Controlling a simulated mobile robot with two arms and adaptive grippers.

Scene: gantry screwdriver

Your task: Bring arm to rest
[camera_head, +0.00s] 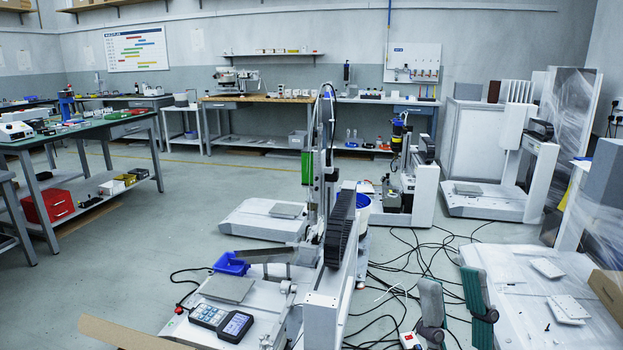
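My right gripper (454,292) shows at the bottom right of the head view. Its two grey-green fingers point up and stand apart, with nothing between them. It is in front of the floor cables, between the near gantry machine and the white table at the right. My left gripper is not in view. The gantry screwdriver machine (338,232) stands at the centre front, with its upright column and black cable chain. A grey plate (228,288) and a handheld control panel (222,322) lie on its base.
A blue bin (231,264) sits on the machine's base. Black cables (425,262) tangle over the floor. A white table (535,300) with small plates is at the right. A workbench (85,135) with a red box (48,206) below is at the left.

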